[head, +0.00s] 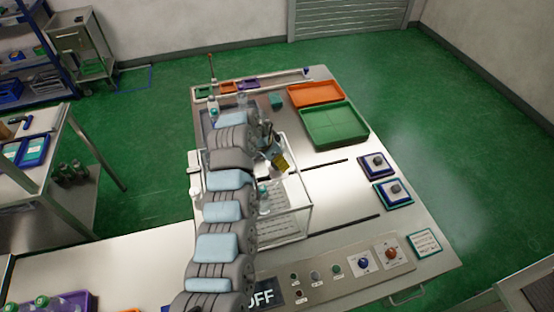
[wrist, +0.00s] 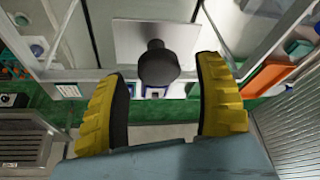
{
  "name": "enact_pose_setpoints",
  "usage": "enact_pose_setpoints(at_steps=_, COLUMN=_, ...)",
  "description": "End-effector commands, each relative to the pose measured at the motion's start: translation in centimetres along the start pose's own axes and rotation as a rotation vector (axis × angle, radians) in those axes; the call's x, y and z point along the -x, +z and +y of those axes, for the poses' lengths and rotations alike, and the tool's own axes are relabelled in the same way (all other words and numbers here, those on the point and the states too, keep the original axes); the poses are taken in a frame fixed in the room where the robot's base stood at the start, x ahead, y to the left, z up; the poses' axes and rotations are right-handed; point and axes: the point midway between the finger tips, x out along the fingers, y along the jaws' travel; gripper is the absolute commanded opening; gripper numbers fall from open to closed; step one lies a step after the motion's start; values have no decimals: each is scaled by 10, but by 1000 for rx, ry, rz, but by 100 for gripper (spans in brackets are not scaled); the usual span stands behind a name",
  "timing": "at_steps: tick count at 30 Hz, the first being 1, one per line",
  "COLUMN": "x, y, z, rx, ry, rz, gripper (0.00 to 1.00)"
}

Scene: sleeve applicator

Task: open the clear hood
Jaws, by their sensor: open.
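The clear hood (head: 292,200) is a see-through box with pale frame edges in the middle of the bench in the head view. It appears to be down over the machine; my arm hides its left part. In the wrist view, a dark round knob (wrist: 158,66) stands out in front of a pale plate (wrist: 185,38) among clear panels and frame bars. My gripper (wrist: 161,72) is open, with one yellow finger on each side of the knob and visible gaps on both sides. In the head view my gripper (head: 277,158) is over the hood's upper part.
An orange tray (head: 316,94) and a green tray (head: 334,125) lie at the back right. Two blue-edged pads with dark knobs (head: 377,161) (head: 394,189) sit on the right. A control panel (head: 345,268) runs along the front. Bare bench lies right of the hood.

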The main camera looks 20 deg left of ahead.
Motion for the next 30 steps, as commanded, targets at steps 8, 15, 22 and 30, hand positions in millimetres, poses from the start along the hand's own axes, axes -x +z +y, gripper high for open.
enact_pose_setpoints(at_steps=8, x=-12, y=1, z=0, rx=1, ry=1, rz=-2, gripper=70)
enact_pose_setpoints(at_steps=15, x=-14, y=1, z=0, rx=1, ry=1, rz=-1, gripper=70)
enact_pose_setpoints(at_steps=22, x=-14, y=1, z=0, rx=1, ry=1, rz=-1, gripper=32)
enact_pose_setpoints(at_steps=30, x=-14, y=1, z=0, rx=2, ry=1, rz=-1, gripper=0)
